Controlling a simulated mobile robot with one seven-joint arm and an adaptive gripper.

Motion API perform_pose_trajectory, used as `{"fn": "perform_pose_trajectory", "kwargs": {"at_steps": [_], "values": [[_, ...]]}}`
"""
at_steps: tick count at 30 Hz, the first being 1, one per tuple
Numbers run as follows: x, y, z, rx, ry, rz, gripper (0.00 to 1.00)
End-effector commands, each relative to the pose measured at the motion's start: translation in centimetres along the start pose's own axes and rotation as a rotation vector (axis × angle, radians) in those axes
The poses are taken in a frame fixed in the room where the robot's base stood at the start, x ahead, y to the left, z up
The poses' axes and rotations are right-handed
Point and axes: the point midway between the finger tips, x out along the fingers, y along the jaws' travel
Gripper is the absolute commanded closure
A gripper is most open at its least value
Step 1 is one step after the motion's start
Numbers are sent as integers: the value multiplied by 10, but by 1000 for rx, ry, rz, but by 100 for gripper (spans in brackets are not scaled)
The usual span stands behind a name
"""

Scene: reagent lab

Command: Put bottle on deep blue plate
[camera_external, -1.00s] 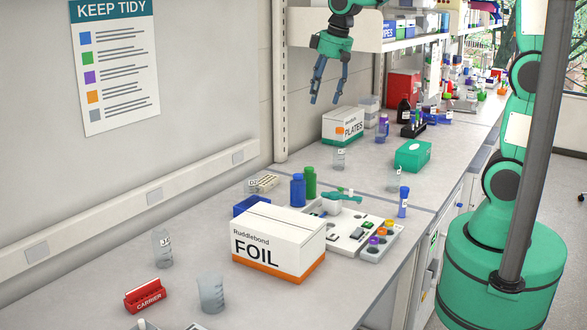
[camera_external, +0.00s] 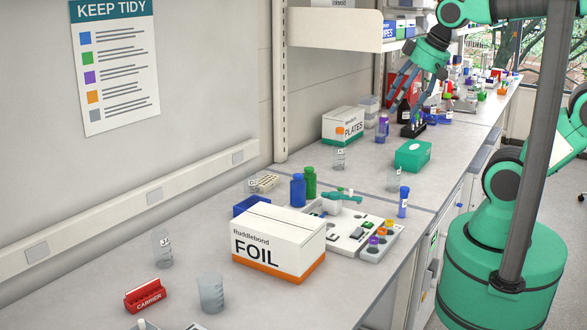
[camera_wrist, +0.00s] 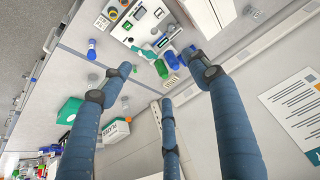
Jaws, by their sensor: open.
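My gripper (camera_external: 406,98) is in the upper right of the external view, high over the far part of the bench, with its fingers spread and nothing between them. In the wrist view its fingers (camera_wrist: 160,72) are apart. A blue bottle (camera_external: 298,190) and a green bottle (camera_external: 310,183) stand side by side behind the foil box; they also show in the wrist view, blue (camera_wrist: 172,60) and green (camera_wrist: 161,69). Which bottle is meant I cannot tell. A deep blue flat-sided item (camera_external: 250,205) is partly hidden behind the foil box; whether it is the plate is unclear.
The foil box (camera_external: 278,245) stands in the bench's middle, with a white instrument (camera_external: 350,232) beside it. A plates box (camera_external: 343,124), a green box (camera_external: 413,156) and a blue-capped tube (camera_external: 403,202) stand farther back. A shelf (camera_external: 335,30) overhangs the wall side.

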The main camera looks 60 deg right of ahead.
Motion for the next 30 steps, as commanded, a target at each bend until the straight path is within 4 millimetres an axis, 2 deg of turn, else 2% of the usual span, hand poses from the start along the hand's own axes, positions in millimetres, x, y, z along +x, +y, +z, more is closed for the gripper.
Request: {"fn": "perform_pose_trajectory", "kwargs": {"at_steps": [3, 7, 20, 26, 30], "values": [[-2, 0, 17, 5, 16, 1, 39], [-2, 0, 26, 7, 23, 1, 39], [-1, 0, 29, 8, 24, 1, 39], [12, 0, 35, 8, 24, 1, 39], [30, 0, 44, 7, 24, 1, 39]]}}
